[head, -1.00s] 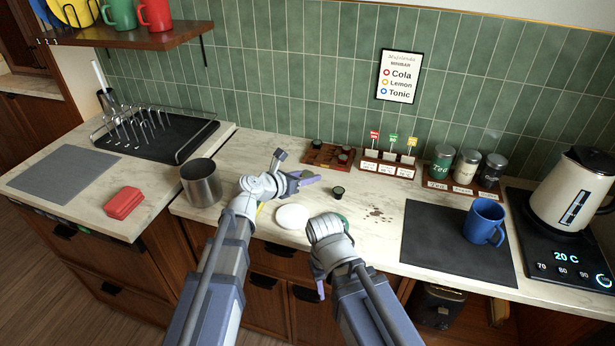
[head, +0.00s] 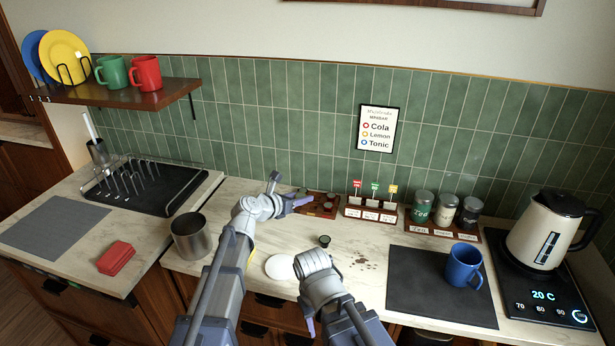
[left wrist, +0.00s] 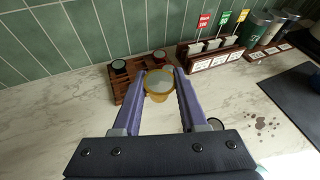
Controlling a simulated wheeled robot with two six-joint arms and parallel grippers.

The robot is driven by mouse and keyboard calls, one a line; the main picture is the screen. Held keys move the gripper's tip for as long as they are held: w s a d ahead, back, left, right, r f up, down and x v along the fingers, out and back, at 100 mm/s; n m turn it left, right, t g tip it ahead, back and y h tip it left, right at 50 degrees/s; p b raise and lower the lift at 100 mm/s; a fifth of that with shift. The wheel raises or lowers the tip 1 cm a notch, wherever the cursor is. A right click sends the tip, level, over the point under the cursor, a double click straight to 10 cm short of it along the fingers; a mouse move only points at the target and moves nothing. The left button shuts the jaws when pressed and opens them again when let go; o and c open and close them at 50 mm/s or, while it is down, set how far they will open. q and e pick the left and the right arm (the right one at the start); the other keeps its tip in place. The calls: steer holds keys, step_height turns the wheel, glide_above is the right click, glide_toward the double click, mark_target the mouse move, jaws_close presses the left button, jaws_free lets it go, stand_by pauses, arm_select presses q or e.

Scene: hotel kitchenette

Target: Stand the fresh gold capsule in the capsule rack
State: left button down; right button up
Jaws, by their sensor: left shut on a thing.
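The gold capsule (left wrist: 158,83), with a pale round top, is between the fingertips of my left gripper (left wrist: 160,88) in the left wrist view. The gripper is shut on it. In the head view my left gripper (head: 303,199) reaches to the near left edge of the rack (head: 326,214), and I cannot make out the gold capsule there. My right gripper (head: 309,328) points down near the counter's front edge; its opening does not show.
A dark capsule (head: 324,240) stands on the counter right of my left gripper, near brown stains. A white disc (head: 280,267) lies in front. A labelled holder (head: 371,211) with small signs stands right of the rack. A steel canister (head: 191,237) is at left.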

arm_select(q)
steer(key=w+d+r+p, duration=0.15)
steer(key=w+d, duration=0.35)
steer(key=w, duration=0.7)
steer(key=b, duration=0.6)
glide_above(315, 202)
steer(key=shift+n, duration=0.3)
step_height(315, 202, down, 6)
steer(key=shift+r, duration=0.1)
steer(key=shift+b, duration=0.35)
step_height(315, 202, down, 4)
steer(key=b, duration=0.3)
steer(key=shift+r, duration=0.1)
steer(key=shift+f+b, duration=0.55)
steer(key=shift+b, duration=0.2)
steer(key=shift+c, duration=2.2)
jaws_free()
steer(key=shift+r, duration=0.1)
